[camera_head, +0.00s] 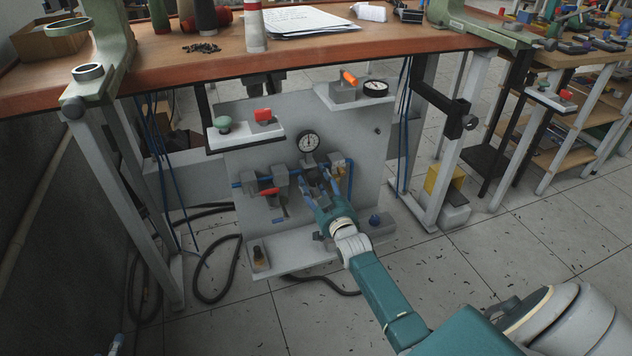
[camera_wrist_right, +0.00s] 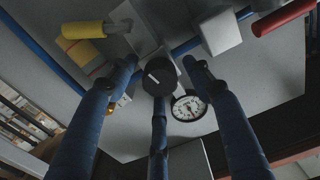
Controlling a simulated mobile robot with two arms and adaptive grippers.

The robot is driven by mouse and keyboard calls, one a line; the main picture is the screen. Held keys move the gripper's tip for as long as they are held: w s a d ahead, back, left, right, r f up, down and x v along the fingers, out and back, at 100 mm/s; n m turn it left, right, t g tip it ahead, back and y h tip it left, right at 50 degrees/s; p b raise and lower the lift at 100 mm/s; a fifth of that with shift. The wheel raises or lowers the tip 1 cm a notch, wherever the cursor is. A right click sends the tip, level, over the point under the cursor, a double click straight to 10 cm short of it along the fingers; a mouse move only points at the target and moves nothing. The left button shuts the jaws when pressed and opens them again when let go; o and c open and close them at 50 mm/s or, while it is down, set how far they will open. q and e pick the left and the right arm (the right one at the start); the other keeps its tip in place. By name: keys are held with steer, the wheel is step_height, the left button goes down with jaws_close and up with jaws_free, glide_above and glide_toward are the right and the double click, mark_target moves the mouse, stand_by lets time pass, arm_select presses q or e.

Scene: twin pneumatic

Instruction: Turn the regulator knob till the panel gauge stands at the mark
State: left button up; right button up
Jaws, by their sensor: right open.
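The panel gauge (camera_head: 308,141) is a round white dial with a black rim on the grey panel (camera_head: 365,150); it also shows in the right wrist view (camera_wrist_right: 188,107). Its needle and mark are too small to read surely. The regulator knob (camera_wrist_right: 160,76) is black and round with a white line on its face. My right gripper (camera_head: 320,178) is open in front of the panel, just below the gauge. In the right wrist view its blue fingers (camera_wrist_right: 160,68) stand around the knob, with no clear contact. The gripper hides the knob in the head view.
A red-handled valve (camera_head: 269,191) sits left of my right gripper, and a yellow-handled one (camera_wrist_right: 82,30) shows in the wrist view. Shelves with a green button (camera_head: 222,124) and a second gauge (camera_head: 375,88) jut out above. The wooden bench (camera_head: 380,40) overhangs the panel.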

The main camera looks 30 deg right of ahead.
steer(key=v, duration=1.2)
stand_by(1.2)
